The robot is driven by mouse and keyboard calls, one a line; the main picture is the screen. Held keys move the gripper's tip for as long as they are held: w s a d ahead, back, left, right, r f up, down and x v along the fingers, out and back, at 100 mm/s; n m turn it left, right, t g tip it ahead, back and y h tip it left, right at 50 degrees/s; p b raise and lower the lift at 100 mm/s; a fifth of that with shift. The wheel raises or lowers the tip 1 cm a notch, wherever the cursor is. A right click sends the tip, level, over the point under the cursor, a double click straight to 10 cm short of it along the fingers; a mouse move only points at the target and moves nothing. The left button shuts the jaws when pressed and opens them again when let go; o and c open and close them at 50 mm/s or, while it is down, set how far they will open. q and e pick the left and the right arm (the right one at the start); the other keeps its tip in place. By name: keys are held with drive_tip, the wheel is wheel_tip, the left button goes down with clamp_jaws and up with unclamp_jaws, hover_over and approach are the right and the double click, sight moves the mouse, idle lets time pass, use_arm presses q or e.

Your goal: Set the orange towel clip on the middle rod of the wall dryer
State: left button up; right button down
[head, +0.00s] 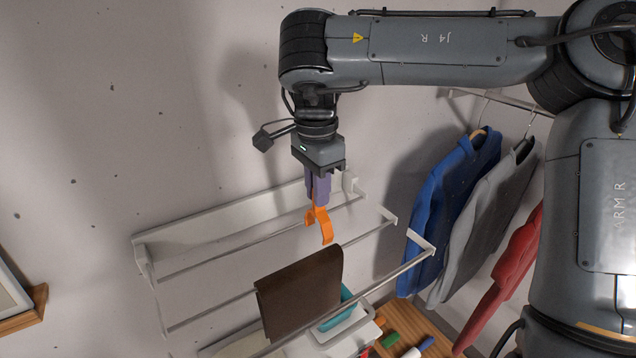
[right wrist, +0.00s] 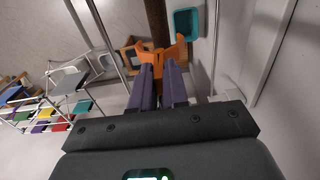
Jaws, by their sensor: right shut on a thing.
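The orange towel clip (head: 325,228) is held by my right gripper (head: 317,200), whose purple fingers are shut on its upper part. The clip hangs below the fingers, with its curved lower end in open view. The white wall dryer (head: 235,217) has three metal rods. In the head view the clip shows between the back rod and the middle rod (head: 372,232); contact cannot be told. A brown towel (head: 300,292) hangs over the middle rod, just below the clip in the picture. In the right wrist view the clip (right wrist: 160,55) sits between the fingertips. My left gripper is out of view.
The front rod (head: 398,272) runs lower right of the towel. A blue garment (head: 450,190), a grey one (head: 478,215) and a red one (head: 508,265) hang at right. A teal container (head: 342,308) and several small coloured items stand below. The wall lies behind.

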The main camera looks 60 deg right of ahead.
drive_tip(key=shift+f+b, duration=0.75)
drive_tip(key=shift+f, duration=4.1)
drive_tip(key=shift+c, duration=2.2)
unclamp_jaws()
drive_tip(key=o, duration=0.4)
drive_tip(key=shift+o, duration=0.2)
